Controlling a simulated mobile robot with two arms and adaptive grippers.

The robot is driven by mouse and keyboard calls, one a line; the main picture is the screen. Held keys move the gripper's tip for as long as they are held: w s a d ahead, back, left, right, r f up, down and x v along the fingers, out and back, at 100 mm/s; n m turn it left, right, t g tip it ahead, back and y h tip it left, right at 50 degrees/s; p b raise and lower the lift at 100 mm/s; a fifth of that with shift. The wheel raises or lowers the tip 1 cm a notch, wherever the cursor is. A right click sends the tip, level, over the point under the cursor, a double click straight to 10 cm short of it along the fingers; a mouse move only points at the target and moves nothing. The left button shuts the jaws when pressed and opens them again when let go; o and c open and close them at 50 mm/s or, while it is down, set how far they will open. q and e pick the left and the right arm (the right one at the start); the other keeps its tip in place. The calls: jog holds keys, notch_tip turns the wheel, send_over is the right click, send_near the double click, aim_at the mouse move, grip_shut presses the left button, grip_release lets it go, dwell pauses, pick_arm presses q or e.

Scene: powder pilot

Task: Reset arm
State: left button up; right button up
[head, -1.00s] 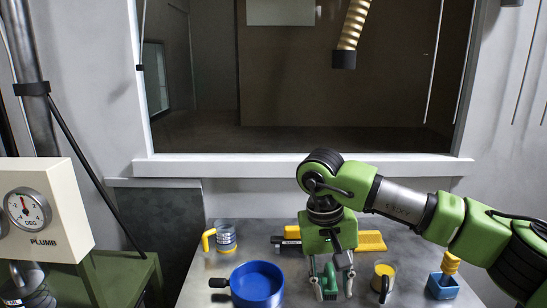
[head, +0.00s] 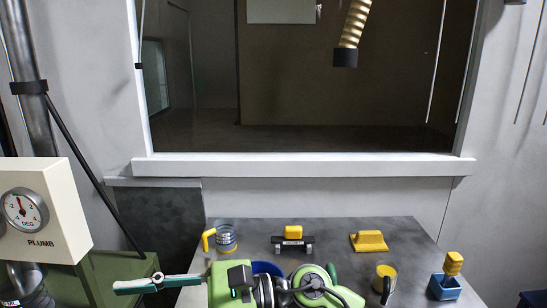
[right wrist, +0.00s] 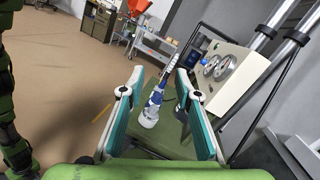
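My right arm is folded low at the front of the table in the head view. Its right gripper (head: 122,287) points left, past the table's left side, and is seen edge-on there. In the right wrist view the right gripper (right wrist: 158,98) has its two teal fingers wide apart with nothing held between them. A blue-and-white bottle-like item (right wrist: 152,108) stands on a green surface beyond the fingers. My left gripper shows in neither view.
On the metal table (head: 340,228) are a grey cup (head: 226,243) with yellow handle, a black tool (head: 292,246), a yellow block (head: 369,241), a yellow cup (head: 384,284), and a blue holder (head: 445,287). A blue pan is mostly hidden. A gauge box (head: 45,215) stands left.

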jog(key=w+d+r+m+t+y, duration=0.45)
jog(key=r+m+t, duration=0.2)
jog(key=m, duration=0.45)
jog(key=w+d+f+m+t+h, duration=0.4)
jog(key=w+d+m+t+h, duration=0.6)
jog(key=m+t, duration=0.9)
jog(key=d+f+m+g+h, duration=0.6)
jog(key=d+f+m+h, duration=0.5)
jog(key=d+f+m, duration=0.7)
jog(key=s+d+f+m+g+h, duration=0.1)
jog(key=s+d+f+m+g, duration=0.15)
jog(key=s+f, duration=0.4)
jog(key=s+d+f+m+g+h, duration=0.1)
jog(key=s+d+f+m+g, duration=0.2)
jog(key=f, duration=0.6)
jog(key=s+d+f+m+g, duration=0.1)
jog(key=s+f+m+g, duration=0.25)
jog(key=s, duration=0.55)
jog(key=s+d+f+m+g, duration=0.1)
jog(key=s+f+m+g, duration=0.2)
jog(key=s, duration=0.5)
notch_tip(320, 180, down, 28)
jog(key=s+n+g, duration=0.1)
jog(key=s, duration=0.1)
jog(key=s+d+f+g, duration=0.1)
jog(key=s+d+f, duration=0.2)
jog(key=s+f, duration=1.2)
jog(key=shift+s, duration=0.8)
